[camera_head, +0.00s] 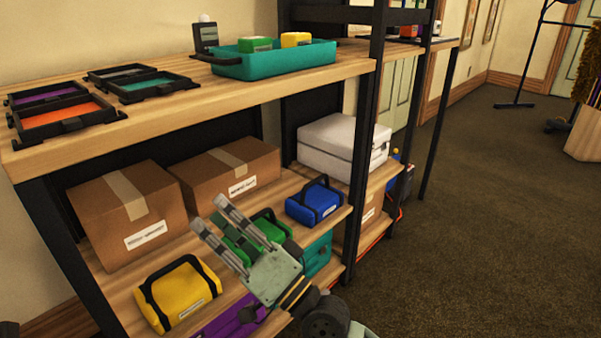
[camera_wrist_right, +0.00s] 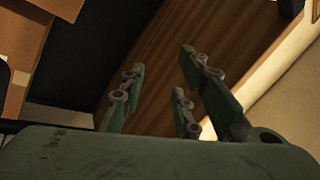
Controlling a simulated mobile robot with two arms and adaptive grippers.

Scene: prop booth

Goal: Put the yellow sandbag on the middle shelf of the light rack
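The yellow sandbag (camera_head: 180,299), with black straps, a handle and a white label, rests on the front of the rack's middle shelf (camera_head: 112,294). A green sandbag (camera_head: 243,241) and a blue sandbag (camera_head: 316,203) sit farther right on the same shelf. My right gripper (camera_head: 209,212) is open and empty in front of the shelf, right of the yellow sandbag and apart from it. It partly hides the green sandbag. The right wrist view shows its fingers (camera_wrist_right: 163,85) apart with nothing between them. My left gripper is not in view.
Two cardboard boxes (camera_head: 121,228) stand behind the sandbags. The top shelf (camera_head: 185,112) holds small open trays and a teal tray (camera_head: 285,65). Purple (camera_head: 228,322) and teal items show below the middle shelf. A black post (camera_head: 364,150) is right of the blue sandbag. Open carpet (camera_head: 480,220) lies at right.

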